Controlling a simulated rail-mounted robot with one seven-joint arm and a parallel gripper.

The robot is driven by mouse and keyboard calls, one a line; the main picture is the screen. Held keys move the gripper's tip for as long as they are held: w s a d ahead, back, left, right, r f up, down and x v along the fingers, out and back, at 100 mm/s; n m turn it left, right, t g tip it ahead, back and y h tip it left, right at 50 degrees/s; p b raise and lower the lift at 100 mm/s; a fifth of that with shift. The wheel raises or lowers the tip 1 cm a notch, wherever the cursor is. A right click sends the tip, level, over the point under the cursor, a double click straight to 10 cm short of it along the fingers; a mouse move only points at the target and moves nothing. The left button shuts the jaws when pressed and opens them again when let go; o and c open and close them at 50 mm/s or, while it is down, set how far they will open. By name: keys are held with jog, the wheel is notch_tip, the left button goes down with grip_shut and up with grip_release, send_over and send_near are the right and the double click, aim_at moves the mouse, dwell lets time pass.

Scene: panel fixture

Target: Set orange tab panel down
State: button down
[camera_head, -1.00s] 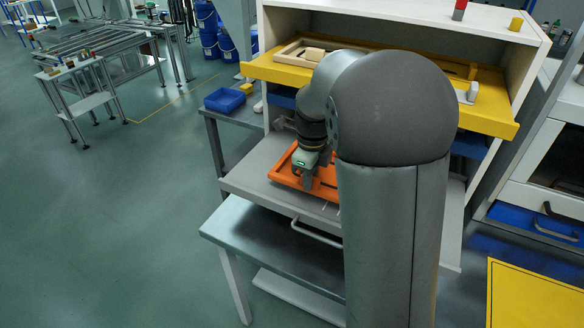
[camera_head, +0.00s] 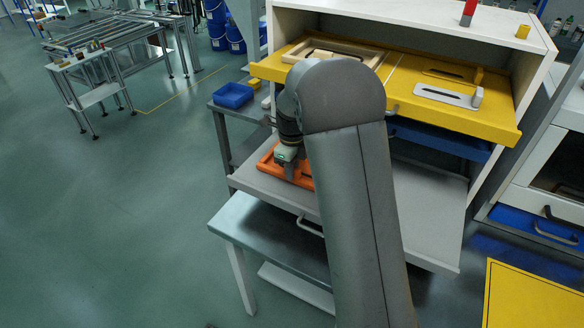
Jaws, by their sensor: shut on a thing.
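The orange tab panel (camera_head: 266,164) is at the left end of a grey pull-out shelf (camera_head: 430,243). Its frame looks about level with the shelf. I cannot tell whether it rests on the shelf or hangs just above it. My gripper (camera_head: 291,172) points down at the panel and is shut on it. My arm hides the right part of the panel, and the grip itself is small and partly hidden.
A yellow tray (camera_head: 440,110) above holds a pale wooden frame (camera_head: 325,46) and a grey slotted plate (camera_head: 447,96). A blue bin (camera_head: 232,95) stands at the left. A lower steel bench (camera_head: 265,240) is bare. The grey shelf right of my arm is clear.

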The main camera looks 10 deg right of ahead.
jog(key=shift+f, duration=0.15)
jog(key=c, duration=1.4)
grip_release()
notch_tip(320, 180, up, 11)
jog(key=b, duration=0.1)
jog(key=s+f+n, duration=0.1)
jog(key=s+n, duration=0.7)
jog(key=s, duration=0.2)
jog(key=s+f+n, duration=0.2)
jog(key=s+n, duration=0.7)
jog(key=s, duration=0.2)
jog(key=s+f+n, duration=0.1)
jog(key=s+n, duration=0.8)
jog(key=s, duration=0.2)
jog(key=shift+s+f+t, duration=0.15)
jog(key=shift+f+t, duration=0.1)
jog(key=shift+t, duration=0.05)
